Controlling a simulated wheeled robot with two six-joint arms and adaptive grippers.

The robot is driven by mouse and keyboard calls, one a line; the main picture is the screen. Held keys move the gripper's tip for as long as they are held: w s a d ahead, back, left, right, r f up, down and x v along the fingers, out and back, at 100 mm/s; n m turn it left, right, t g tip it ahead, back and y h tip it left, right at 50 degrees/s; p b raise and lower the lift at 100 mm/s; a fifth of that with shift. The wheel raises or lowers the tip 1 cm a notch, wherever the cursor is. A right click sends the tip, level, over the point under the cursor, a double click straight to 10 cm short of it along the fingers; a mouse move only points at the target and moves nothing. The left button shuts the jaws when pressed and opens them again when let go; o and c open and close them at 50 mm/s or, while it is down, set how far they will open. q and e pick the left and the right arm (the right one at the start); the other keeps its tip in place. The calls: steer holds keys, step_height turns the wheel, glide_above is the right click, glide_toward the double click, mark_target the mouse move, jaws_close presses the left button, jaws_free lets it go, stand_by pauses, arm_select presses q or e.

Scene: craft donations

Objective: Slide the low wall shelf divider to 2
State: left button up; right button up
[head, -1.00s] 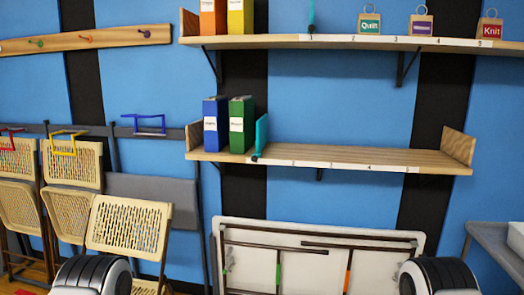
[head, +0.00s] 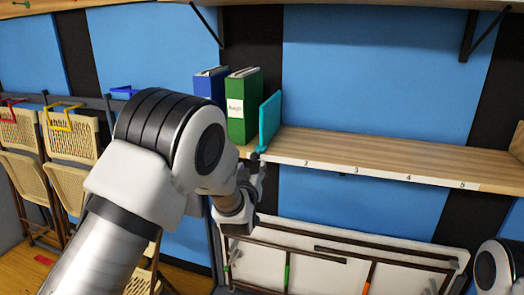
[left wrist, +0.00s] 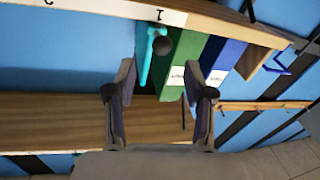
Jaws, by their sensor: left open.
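The low wall shelf (head: 390,160) has a white label strip (head: 385,174) with numbers along its front edge. Its teal divider (head: 270,122) stands upright near the left end, beside the green binder (head: 243,105). In the left wrist view, which is upside down, the divider (left wrist: 146,55) has a dark round knob (left wrist: 162,45) at the front, by mark 1; mark 2 is further along. My left gripper (head: 257,168) is just below and in front of the knob. In the left wrist view its open fingers (left wrist: 161,76) straddle the knob's line, apart from it.
A blue binder (head: 210,86) stands left of the green one. The shelf is clear right of the divider. An upper shelf (head: 400,5) runs above. A folded white table (head: 340,262) leans below, and folding chairs (head: 65,150) hang at the left.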

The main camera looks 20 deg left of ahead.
mark_target(254, 160)
arm_select(q)
steer(key=shift+w+a+r, duration=0.2)
steer(key=w, duration=0.2)
steer(key=w+p, duration=0.1)
steer(key=w, duration=0.1)
steer(key=w+a+f+p, duration=0.1)
steer(key=w, duration=0.2)
steer(key=shift+w, duration=0.1)
steer(key=shift+s+r, duration=0.15)
steer(key=shift+s, duration=0.05)
steer(key=shift+w, duration=0.15)
jaws_close()
